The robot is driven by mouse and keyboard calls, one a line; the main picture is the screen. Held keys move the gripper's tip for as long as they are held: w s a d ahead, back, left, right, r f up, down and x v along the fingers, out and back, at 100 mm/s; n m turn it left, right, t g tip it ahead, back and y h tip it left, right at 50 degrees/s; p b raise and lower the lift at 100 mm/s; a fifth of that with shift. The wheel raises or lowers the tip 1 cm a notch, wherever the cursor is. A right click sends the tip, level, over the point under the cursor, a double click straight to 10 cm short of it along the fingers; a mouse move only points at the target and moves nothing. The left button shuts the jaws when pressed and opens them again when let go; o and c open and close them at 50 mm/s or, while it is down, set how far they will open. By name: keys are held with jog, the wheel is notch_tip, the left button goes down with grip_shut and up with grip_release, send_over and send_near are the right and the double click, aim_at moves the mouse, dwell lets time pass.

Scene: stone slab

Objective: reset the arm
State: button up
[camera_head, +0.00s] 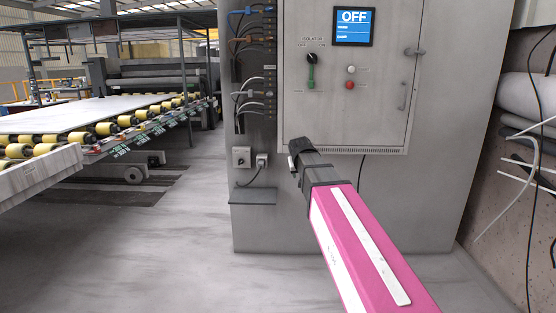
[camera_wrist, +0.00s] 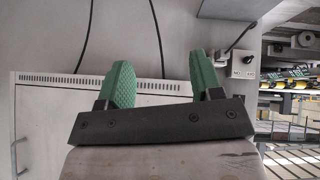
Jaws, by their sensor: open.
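My gripper (camera_wrist: 153,82) is open and empty in the wrist view, its two green ribbed fingers set apart. In the head view my pink arm reaches from the bottom right toward the grey control cabinet (camera_head: 260,215). Its dark end (camera_head: 296,160) is in front of the cabinet, below the isolator handle (camera_head: 311,78). The fingers are hard to make out there. The cabinet's display (camera_head: 354,27) reads OFF. The green isolator handle points down. A white button (camera_head: 350,69) and a red button (camera_head: 349,86) sit right of it.
A roller conveyor (camera_head: 105,128) with a pale slab (camera_head: 75,113) runs along the left. Loose cables (camera_head: 530,140) hang at the right. The floor (camera_head: 190,235) left of the cabinet is clear.

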jog(key=s+d+f+g, duration=0.3)
jog(key=s+d+f, duration=0.1)
jog(key=s+f, duration=0.8)
jog(key=s+d+f+m+g+y, duration=0.1)
jog(key=s+d+f+g, duration=0.3)
jog(key=s+f, duration=0.9)
notch_tip(320, 180, down, 5)
jog(key=shift+d+f, duration=0.15)
jog(key=shift+d, duration=0.45)
